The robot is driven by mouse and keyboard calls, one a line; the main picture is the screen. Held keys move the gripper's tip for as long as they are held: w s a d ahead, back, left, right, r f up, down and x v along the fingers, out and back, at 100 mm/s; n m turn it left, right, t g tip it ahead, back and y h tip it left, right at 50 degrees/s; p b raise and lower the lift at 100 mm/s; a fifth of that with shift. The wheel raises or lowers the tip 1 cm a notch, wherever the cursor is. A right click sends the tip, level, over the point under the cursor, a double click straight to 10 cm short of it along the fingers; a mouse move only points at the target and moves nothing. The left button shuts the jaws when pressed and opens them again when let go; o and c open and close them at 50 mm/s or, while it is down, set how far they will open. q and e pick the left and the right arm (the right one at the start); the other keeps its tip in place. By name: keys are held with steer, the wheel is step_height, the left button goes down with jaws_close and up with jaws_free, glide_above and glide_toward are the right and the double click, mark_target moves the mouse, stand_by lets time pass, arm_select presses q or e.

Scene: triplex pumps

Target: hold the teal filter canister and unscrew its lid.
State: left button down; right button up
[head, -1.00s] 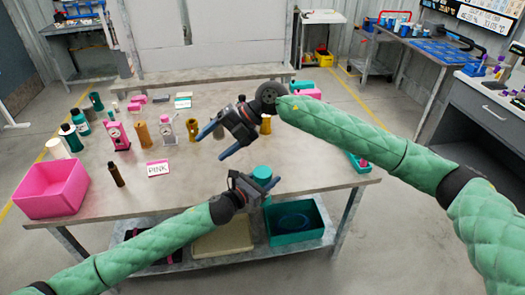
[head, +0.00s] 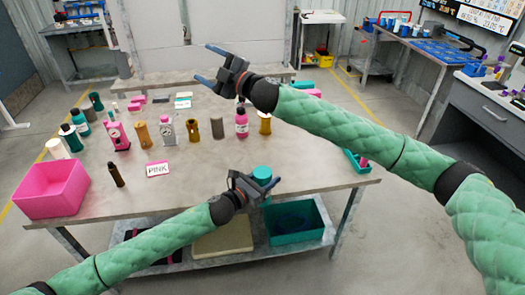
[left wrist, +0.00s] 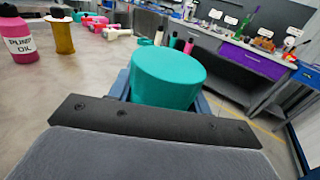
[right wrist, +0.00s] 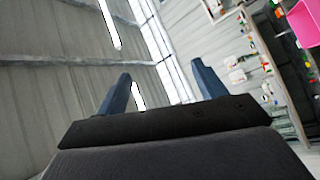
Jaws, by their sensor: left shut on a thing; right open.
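The teal filter canister (head: 262,173) is near the front right edge of the table in the head view. In the left wrist view, its round teal top (left wrist: 167,75) stands between blue fingers. My left gripper (head: 262,188) is shut on it from the left. I cannot make out a seam between lid and body, and the lower part is hidden. My right gripper (head: 210,64) is open and empty, high over the back of the table and apart from the canister. In the right wrist view, its spread fingers (right wrist: 163,88) have nothing between them.
A pink bin (head: 50,190) stands at the table's left front. A pink pump oil bottle (head: 241,124), a brown bottle (head: 116,175), a sign card (head: 158,169) and several canisters stand on the table (head: 200,190). A teal crate (head: 295,222) is on the lower shelf.

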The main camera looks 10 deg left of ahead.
steer(key=w+d+f+m+t+h, duration=0.3)
steer(key=w+f+m+h, duration=0.2)
steer(key=m+h, duration=0.1)
steer(key=n+g+h, duration=0.2)
steer(key=g+h, duration=1)
steer(key=h, duration=0.1)
glide_above(263, 172)
step_height(263, 172, down, 17)
steer(key=shift+f, duration=3.9)
